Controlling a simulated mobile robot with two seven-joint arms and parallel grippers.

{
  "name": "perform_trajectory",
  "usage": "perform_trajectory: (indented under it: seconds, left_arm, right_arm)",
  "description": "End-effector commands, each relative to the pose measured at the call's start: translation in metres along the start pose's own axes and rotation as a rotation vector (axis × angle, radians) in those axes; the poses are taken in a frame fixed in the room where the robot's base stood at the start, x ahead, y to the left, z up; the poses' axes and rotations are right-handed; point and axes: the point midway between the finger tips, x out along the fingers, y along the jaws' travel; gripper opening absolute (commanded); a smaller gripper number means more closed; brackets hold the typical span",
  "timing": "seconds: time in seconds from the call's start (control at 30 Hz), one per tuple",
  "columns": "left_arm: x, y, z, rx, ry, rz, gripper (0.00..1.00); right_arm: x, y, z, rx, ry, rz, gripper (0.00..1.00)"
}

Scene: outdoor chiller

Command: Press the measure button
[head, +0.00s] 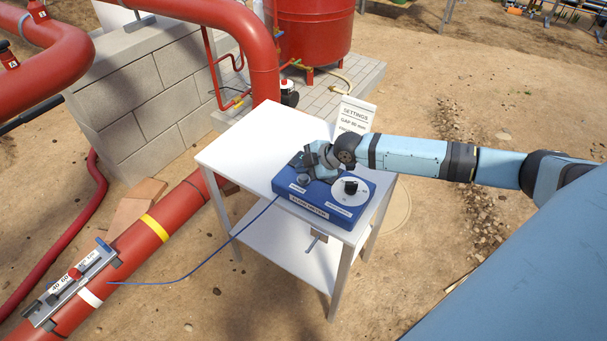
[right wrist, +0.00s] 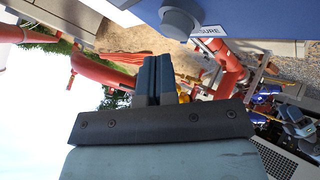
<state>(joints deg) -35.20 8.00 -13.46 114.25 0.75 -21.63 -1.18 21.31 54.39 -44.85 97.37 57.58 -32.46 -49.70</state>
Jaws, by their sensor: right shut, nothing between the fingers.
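The blue flow meter box (head: 313,206) sits on the white table. A grey round button (head: 303,180) is on the left of its top face, with a small label below it. In the right wrist view the grey button (right wrist: 180,20) sticks out of the blue face (right wrist: 245,14) beside a label whose visible letters read "SURE". My right gripper (head: 302,162) is over the back left of the box, close to the button. In the right wrist view its fingers (right wrist: 153,78) are together and empty, apart from the button. My left gripper is not in view.
A white dial with a black knob (head: 351,187) is on the box's right side. A settings sign (head: 355,113) stands behind it. A blue cable (head: 235,237) runs to a clamp-on sensor rail (head: 75,283) on the red pipe (head: 125,250). The table's left top (head: 240,150) is clear.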

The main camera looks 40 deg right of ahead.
Motion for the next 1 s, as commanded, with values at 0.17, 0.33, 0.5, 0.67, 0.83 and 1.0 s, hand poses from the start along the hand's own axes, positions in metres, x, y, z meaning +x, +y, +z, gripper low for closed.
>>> perform_trajectory:
  seconds: [0.17, 0.33, 0.5, 0.67, 0.83, 1.0]
  left_arm:
    - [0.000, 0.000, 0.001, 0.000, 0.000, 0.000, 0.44]
    - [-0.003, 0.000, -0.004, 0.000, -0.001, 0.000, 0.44]
    - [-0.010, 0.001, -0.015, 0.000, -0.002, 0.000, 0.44]
    - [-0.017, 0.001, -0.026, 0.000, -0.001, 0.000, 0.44]
    - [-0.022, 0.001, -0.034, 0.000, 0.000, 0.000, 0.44]
    - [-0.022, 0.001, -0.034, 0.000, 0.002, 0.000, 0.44]
  right_arm:
    - [0.000, 0.000, 0.000, 0.000, 0.000, 0.000, 0.00]
    - [-0.004, 0.003, -0.003, 0.000, 0.000, 0.000, 0.00]
    - [-0.016, 0.012, -0.012, -0.001, 0.000, 0.001, 0.00]
    - [-0.027, 0.020, -0.020, -0.001, 0.001, 0.001, 0.00]
    - [-0.035, 0.026, -0.026, 0.000, 0.001, 0.000, 0.00]
    - [-0.035, 0.025, -0.025, 0.000, 0.000, 0.000, 0.00]
